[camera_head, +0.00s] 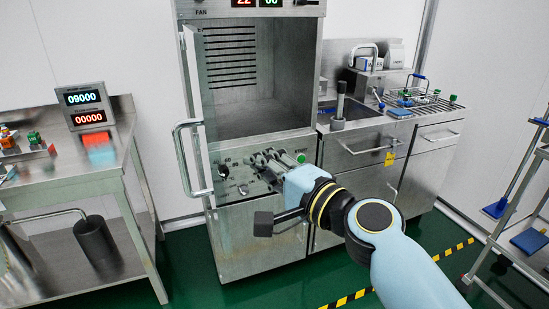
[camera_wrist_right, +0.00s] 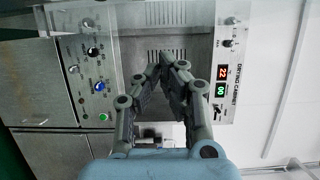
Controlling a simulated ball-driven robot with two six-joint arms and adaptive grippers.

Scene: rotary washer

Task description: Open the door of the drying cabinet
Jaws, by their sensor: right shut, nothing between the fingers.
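The drying cabinet (camera_head: 221,245) is a tall steel unit in the middle of the head view. Its door (camera_head: 193,80) stands open at the left side, seen almost edge-on, with a long bar handle (camera_head: 182,160) facing left. The bare metal chamber (camera_head: 285,80) shows, with slots in its wall. My right gripper (camera_head: 262,158) is in front of the knob panel, right of the door and apart from the handle. In the right wrist view, its fingers (camera_wrist_right: 166,64) are shut and empty, with the cabinet turned sideways behind them. My left gripper is not in view.
A steel bench (camera_head: 70,180) with a display (camera_head: 85,105) and a dark cylinder (camera_head: 95,238) stands left. A sink counter (camera_head: 375,130) with drawers adjoins the cabinet on the right. A rack (camera_head: 520,200) stands far right. Green floor is clear in front of the bench.

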